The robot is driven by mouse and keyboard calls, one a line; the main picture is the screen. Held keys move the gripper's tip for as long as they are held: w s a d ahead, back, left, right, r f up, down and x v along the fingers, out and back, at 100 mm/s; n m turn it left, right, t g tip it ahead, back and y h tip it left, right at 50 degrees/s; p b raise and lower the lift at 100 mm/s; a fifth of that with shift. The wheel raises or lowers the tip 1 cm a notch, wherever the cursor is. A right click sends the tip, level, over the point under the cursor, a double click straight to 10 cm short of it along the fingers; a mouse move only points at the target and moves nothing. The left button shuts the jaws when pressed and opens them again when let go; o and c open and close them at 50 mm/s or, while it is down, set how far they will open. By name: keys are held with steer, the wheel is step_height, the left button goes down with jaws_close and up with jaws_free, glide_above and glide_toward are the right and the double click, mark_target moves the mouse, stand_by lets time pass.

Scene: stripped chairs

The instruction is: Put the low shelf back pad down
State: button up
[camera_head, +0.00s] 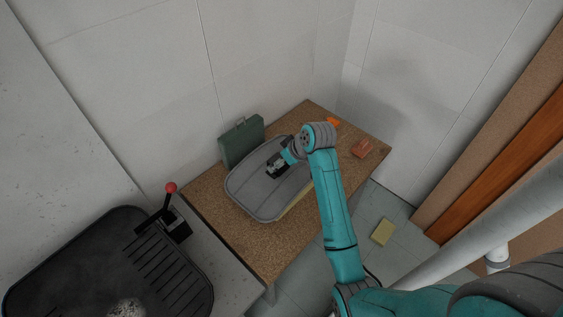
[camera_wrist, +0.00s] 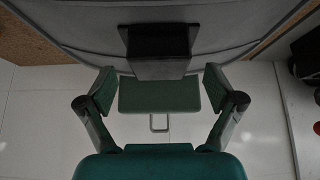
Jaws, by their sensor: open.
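The grey ribbed back pad (camera_head: 262,200) with rounded corners is over the brown chipboard low shelf (camera_head: 253,243), roughly flat. A pale yellowish edge shows under its right side; I cannot tell whether the pad rests fully on the shelf. My gripper (camera_head: 278,166) is at the middle of the pad. In the wrist view, the pad (camera_wrist: 225,30) fills the top, with a dark block (camera_wrist: 158,45) standing out from it. My gripper (camera_wrist: 160,90) has its fingers spread wide, apart from the block on both sides, and holds nothing.
A green case (camera_head: 241,143) with a handle stands behind the pad; it also shows in the wrist view (camera_wrist: 160,96). Orange pieces (camera_head: 362,148) lie at the shelf's right. A yellow block (camera_head: 383,231) is on the floor.

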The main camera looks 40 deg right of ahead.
steer(key=v, duration=1.2)
steer(key=shift+m+t+h, duration=0.3)
steer(key=shift+m+t, duration=0.4)
steer(key=shift+t, duration=0.1)
steer(key=s+a+f, duration=0.1)
steer(key=a+f, duration=0.4)
steer(key=f, duration=0.1)
steer(key=s+a+f, duration=0.1)
steer(key=a+f, duration=0.2)
steer(key=shift+s+a+f, duration=0.25)
steer(key=shift+s+a, duration=0.05)
steer(key=shift+s, duration=0.1)
steer(key=s+a+f+t+h, duration=0.15)
steer(key=s+a+f, duration=0.25)
steer(key=s+a, duration=0.4)
steer(key=s+a+r+t+y, duration=0.1)
steer(key=s+r, duration=0.4)
steer(key=s, duration=0.6)
steer(key=s+a+r+t, duration=0.4)
steer(key=s+a+r, duration=0.2)
steer(key=s, duration=0.5)
steer(key=shift+a+r+n+y, duration=0.15)
steer(key=shift+a+n+y, duration=0.15)
steer(key=shift+a+y, duration=0.05)
steer(key=shift+s, duration=0.1)
